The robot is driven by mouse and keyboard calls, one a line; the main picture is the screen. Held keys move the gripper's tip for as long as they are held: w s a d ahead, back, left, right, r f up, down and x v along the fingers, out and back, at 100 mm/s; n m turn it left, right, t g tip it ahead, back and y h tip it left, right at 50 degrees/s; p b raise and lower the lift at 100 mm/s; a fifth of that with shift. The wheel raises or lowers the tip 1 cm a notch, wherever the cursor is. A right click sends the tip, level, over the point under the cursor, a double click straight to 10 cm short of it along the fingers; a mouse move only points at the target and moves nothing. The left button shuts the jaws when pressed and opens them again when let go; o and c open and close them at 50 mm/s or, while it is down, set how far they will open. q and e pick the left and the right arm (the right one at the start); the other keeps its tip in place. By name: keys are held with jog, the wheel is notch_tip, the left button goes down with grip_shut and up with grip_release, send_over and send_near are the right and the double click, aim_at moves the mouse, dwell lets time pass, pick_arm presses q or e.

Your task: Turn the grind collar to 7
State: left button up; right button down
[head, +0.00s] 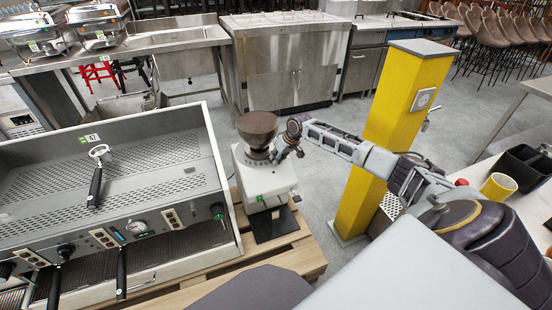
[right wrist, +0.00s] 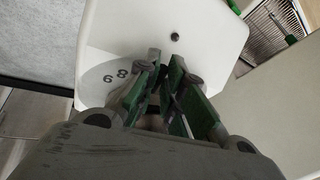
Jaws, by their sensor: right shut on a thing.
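The coffee grinder (head: 264,183) stands on the wooden pallet, a pale body with a dark brown hopper (head: 258,128) on top. The grind collar (head: 258,153) is the dark ring between hopper and body, partly hidden by my right gripper (head: 279,150). That gripper reaches in from the right at collar height. In the right wrist view my right gripper (right wrist: 164,98) is shut on a part of the collar, mostly hidden between its green-padded fingers. The collar's current setting is not readable. My left gripper is out of view.
A large espresso machine (head: 165,205) stands close left of the grinder on the pallet (head: 297,258). A yellow post (head: 394,112) rises beside my right arm. A yellow cup (head: 497,187) and black bin (head: 524,167) sit at the right. Steel counters line the back.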

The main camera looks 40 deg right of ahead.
jog(key=shift+d+n, duration=0.3)
jog(key=shift+d, duration=0.1)
jog(key=shift+w+d+n+g+y, duration=0.15)
jog(key=shift+d+n+y, duration=0.1)
jog(key=shift+d+n, duration=0.2)
jog(key=shift+w+d+n+g+y, duration=0.15)
jog(key=shift+d+n+y, duration=0.1)
jog(key=shift+d+n, duration=0.2)
jog(key=c, duration=1.5)
grip_release()
jog(key=shift+v, duration=6)
